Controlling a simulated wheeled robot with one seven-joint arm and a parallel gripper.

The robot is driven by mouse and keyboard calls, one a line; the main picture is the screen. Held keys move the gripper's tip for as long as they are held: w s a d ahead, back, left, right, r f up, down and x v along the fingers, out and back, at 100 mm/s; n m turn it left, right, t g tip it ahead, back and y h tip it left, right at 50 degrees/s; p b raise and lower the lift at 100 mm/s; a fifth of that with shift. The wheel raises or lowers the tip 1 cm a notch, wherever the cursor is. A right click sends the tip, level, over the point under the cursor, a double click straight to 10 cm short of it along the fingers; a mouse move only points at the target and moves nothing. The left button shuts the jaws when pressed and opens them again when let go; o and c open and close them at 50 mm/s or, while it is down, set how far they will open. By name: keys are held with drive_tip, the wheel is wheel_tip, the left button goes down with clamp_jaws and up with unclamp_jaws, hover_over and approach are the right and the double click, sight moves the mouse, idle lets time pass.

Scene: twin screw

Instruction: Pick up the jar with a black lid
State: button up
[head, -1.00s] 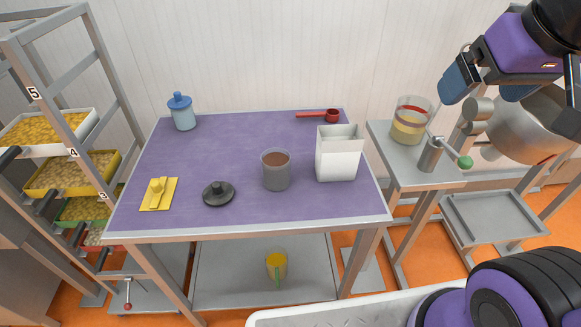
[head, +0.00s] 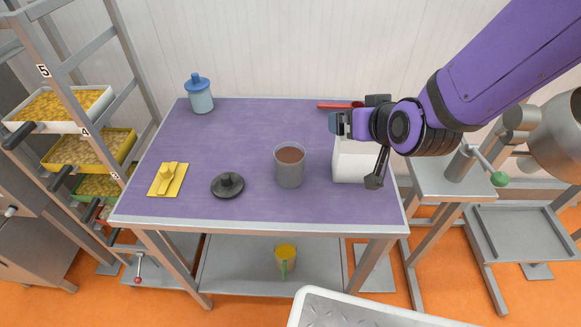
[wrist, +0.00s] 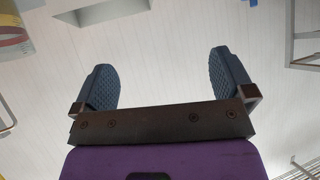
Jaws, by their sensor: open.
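A grey see-through jar (head: 289,168) with brown contents stands upright and uncovered on the purple table (head: 240,130). A black lid (head: 228,185) with a knob lies flat on the table to the left of this jar, apart from it. My gripper (head: 352,152) is to the right of the jar in the head view, in front of the white container. Its fingers are spread and empty, as the wrist view (wrist: 170,85) shows. No jar shows between them there; behind them is mostly pale wall.
A white container (head: 356,172) is partly hidden by my gripper. A red scoop (head: 340,106), a blue-lidded jar (head: 201,97) and a yellow cloth with a utensil (head: 168,180) lie around the table. A tray rack (head: 88,150) stands at left.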

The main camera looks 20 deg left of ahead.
drive_tip(key=n+t+y, duration=0.1)
drive_tip(key=n+y, duration=0.1)
approach(285, 149)
drive_tip(key=shift+x, duration=3.2)
drive_tip(key=shift+f+t, duration=0.1)
drive_tip(key=shift+t, duration=0.2)
drive_tip(key=shift+s, duration=0.1)
drive_tip(key=c, duration=0.9)
